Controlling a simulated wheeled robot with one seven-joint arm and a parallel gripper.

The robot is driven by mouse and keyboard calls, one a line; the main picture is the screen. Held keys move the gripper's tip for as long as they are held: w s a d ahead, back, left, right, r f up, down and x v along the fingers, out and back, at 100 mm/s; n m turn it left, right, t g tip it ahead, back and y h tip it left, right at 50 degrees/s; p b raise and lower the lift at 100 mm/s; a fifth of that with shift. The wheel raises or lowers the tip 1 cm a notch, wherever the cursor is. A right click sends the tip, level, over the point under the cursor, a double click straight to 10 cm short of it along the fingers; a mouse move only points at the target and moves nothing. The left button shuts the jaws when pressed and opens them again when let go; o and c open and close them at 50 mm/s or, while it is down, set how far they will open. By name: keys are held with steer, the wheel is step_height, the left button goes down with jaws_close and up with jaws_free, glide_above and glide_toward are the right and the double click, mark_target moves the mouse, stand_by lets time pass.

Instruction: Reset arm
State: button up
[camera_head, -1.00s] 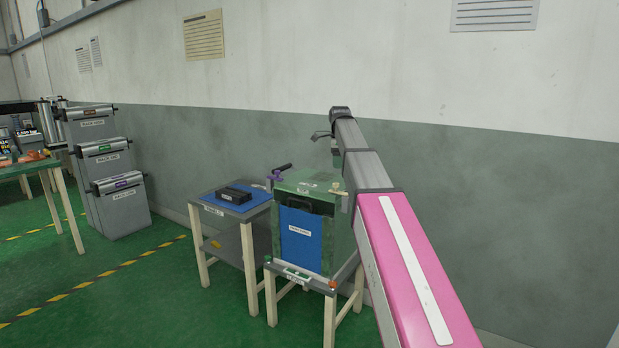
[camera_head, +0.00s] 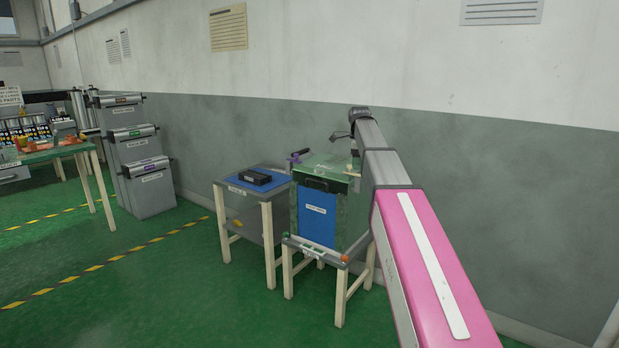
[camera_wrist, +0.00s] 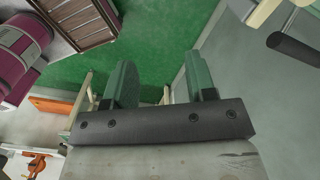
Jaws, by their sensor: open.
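My arm reaches up and forward from the lower right in the head view, with its pink and grey links in front of the wall. My gripper (camera_wrist: 158,85) shows in the wrist view with two green fingers wide apart and nothing between them. In the head view the arm's end is above and beside the green box with a blue front panel (camera_head: 317,218), and the fingers are hard to make out there. The box stands on a small table (camera_head: 318,254) with pale legs.
A second small table (camera_head: 236,190) with a blue top bears a black block (camera_head: 255,177). Grey stepped cabinets (camera_head: 150,190) stand at the left by a green-topped table (camera_head: 55,152). The wall (camera_head: 480,180) is close behind. Green floor (camera_head: 140,310) is open at front left.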

steer(key=s+f+n, duration=1)
steer(key=s+f, duration=0.6)
steer(key=f, duration=0.3)
steer(key=s+f+n, duration=0.9)
steer(key=s+f, duration=0.7)
steer(key=f, duration=0.4)
steer(key=shift+s+d+n, duration=0.3)
steer(key=shift+d+n, duration=0.05)
steer(key=shift+n, duration=0.05)
steer(key=shift+f, duration=0.1)
